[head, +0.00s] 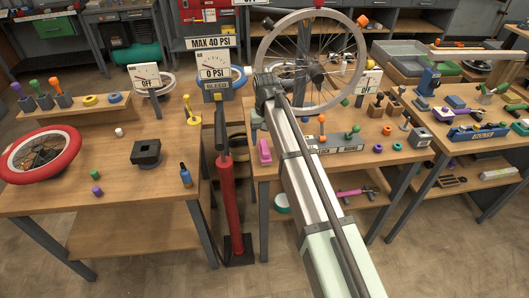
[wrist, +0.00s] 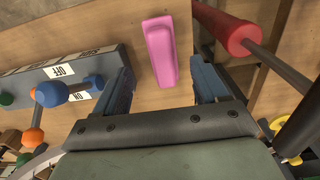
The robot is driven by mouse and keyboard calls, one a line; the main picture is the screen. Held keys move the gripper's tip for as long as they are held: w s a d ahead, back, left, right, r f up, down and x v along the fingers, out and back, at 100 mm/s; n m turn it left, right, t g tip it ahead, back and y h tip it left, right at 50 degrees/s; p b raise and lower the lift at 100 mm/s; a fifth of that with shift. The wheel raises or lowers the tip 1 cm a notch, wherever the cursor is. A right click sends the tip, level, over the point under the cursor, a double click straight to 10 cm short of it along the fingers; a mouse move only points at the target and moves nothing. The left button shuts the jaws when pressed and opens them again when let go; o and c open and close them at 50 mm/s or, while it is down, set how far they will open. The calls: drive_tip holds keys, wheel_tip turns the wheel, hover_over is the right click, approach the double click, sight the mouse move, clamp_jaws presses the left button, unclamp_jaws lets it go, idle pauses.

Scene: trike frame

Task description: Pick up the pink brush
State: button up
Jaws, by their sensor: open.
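A pink block-shaped thing, which looks like the pink brush (head: 265,151), lies on the middle wooden table near its left front corner. In the wrist view, the pink brush (wrist: 160,48) shows ahead of my gripper (wrist: 164,82), between the lines of its two blue-grey fingers. The fingers are apart with nothing held. In the head view, my gripper (head: 267,88) is at the far end of my pale arm, seen from behind, and its fingers are hard to make out.
A grey switch panel (wrist: 70,72) with knobs lies left of the gripper. A spoked wheel (head: 311,60) stands behind.

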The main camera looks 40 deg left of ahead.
sight(264, 145)
drive_tip(key=f, duration=0.4)
drive_tip(key=shift+a+f, duration=0.3)
drive_tip(key=shift+f, duration=0.1)
drive_tip(key=shift+c, duration=0.3)
drive_tip(key=c, duration=1.1)
wheel_tip(264, 145, up, 10)
drive_tip(key=shift+r, duration=0.1)
